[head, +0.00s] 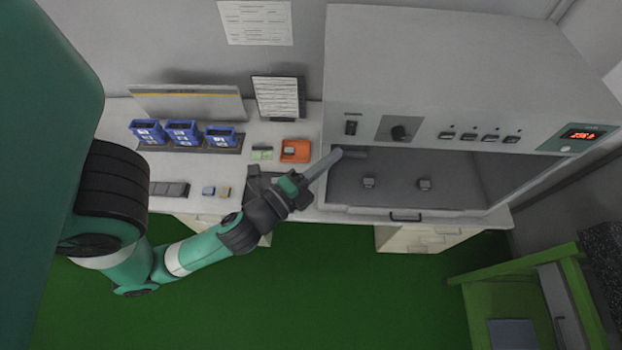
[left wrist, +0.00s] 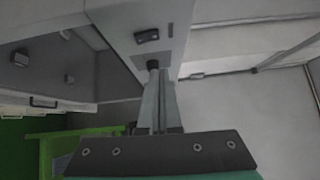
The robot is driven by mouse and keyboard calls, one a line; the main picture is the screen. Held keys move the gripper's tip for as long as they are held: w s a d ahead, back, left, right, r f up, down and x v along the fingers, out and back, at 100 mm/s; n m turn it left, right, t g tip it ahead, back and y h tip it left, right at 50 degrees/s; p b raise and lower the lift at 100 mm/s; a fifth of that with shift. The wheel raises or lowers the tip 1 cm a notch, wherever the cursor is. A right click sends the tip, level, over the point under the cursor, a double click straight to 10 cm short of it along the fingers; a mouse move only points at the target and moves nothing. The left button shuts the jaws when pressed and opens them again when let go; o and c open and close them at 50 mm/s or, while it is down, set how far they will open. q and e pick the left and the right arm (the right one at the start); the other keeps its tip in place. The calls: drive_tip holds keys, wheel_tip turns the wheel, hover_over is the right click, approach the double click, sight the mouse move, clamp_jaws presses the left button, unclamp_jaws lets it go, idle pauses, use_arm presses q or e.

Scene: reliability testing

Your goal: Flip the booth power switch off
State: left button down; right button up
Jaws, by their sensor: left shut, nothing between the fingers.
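The booth (head: 420,60) is a large grey cabinet on the bench. Its power switch (head: 351,127) is a small black rocker at the left end of the front panel. It also shows in the left wrist view (left wrist: 147,36), just above my fingertips. My left gripper (head: 338,154) is shut and empty. Its fingertips are a little below the switch, by the panel's lower edge. In the left wrist view the closed fingers (left wrist: 153,68) point at the panel under the switch. I cannot tell whether they touch it. My right gripper is not in view.
A black knob (head: 399,132), several small switches and a lit red display (head: 580,134) share the panel. The open booth chamber (head: 450,180) holds two small blocks. Blue bins (head: 181,132) and an orange box (head: 295,150) stand on the bench at left. A green cart (head: 520,290) is at lower right.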

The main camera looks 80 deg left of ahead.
use_arm(q)
drive_tip(key=p+v, duration=0.5)
drive_tip(key=v, duration=0.1)
drive_tip(key=shift+r+p, duration=0.35)
drive_tip(key=shift+r, duration=0.15)
drive_tip(key=shift+s, duration=0.15)
drive_tip(key=shift+a, duration=0.1)
